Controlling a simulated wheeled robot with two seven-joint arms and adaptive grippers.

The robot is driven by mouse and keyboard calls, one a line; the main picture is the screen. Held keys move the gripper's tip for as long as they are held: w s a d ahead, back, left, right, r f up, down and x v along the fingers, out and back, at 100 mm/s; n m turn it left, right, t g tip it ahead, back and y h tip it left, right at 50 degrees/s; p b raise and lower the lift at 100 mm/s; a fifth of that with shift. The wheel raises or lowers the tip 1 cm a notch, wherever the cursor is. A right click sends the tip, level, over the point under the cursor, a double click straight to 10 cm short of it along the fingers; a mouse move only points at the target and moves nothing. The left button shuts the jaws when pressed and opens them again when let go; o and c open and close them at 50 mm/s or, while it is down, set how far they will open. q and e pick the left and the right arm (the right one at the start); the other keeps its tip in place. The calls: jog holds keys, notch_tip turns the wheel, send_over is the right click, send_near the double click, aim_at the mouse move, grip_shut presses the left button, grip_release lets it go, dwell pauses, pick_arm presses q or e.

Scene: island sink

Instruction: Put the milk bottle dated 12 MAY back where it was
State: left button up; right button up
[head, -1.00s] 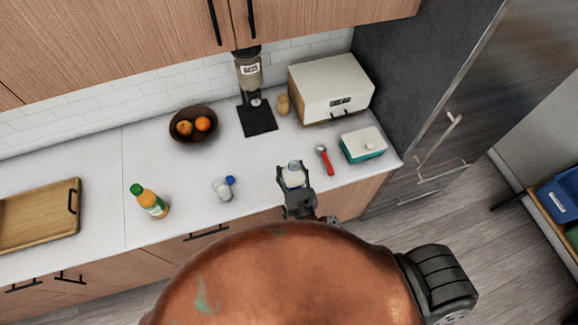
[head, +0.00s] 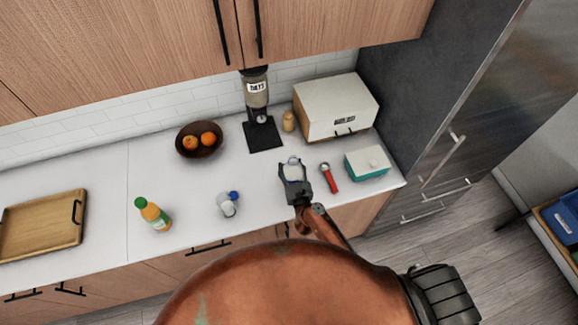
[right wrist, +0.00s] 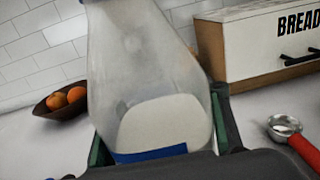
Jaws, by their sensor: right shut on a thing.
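My right gripper (head: 295,180) is shut on a clear milk bottle (right wrist: 150,80). In the right wrist view the bottle stands nearly upright between the fingers, part full of white milk, with a blue band low on it; no date is readable. In the head view the gripper and bottle are over the counter, left of the red-handled tool. A second bottle (head: 226,208), clear with a blue cap, is on the counter to the left. Its date is not readable either. My left gripper is not in view.
A green-capped orange bottle (head: 152,214) and a wooden tray (head: 40,250) are at left. A fruit bowl (head: 184,152), coffee grinder (head: 257,95) and bread box (head: 335,108) line the back. A red-handled tool (head: 328,177) and teal box (head: 367,164) are at right.

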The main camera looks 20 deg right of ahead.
jog(key=f+b, duration=0.1)
jog(key=f, duration=0.1)
jog(key=f+b, duration=0.1)
jog(key=f, duration=0.1)
jog(key=shift+w, duration=0.4)
jog(key=shift+d, duration=0.1)
jog(key=o, duration=0.7)
jog(key=shift+f, duration=0.15)
jog(key=o, duration=1)
